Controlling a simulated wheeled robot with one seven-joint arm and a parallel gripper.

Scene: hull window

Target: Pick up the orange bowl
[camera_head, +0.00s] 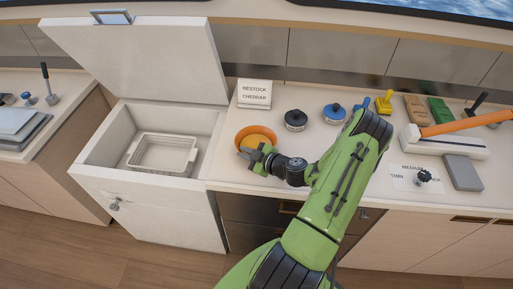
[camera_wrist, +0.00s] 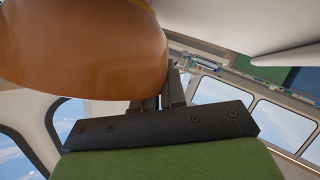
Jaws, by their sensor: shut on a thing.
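The orange bowl (camera_head: 244,132) is at the left end of the white counter, with a yellow-orange round thing showing inside it. My gripper (camera_head: 258,153) is at the bowl's near right rim and is shut on it. In the wrist view the bowl (camera_wrist: 85,50) fills the upper left, its rounded side against the fingers of my gripper (camera_wrist: 165,92). I cannot tell whether the bowl is clear of the counter.
Left of the bowl stands an open white chest (camera_head: 165,215) with a pale basket (camera_head: 163,152) inside and its lid (camera_head: 135,60) raised. A sign (camera_head: 254,94) reading "RESTOCK CHEDDAR" stands behind the bowl. Dark and blue round pots (camera_head: 296,120) and a slicer with an orange arm (camera_head: 465,123) are right.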

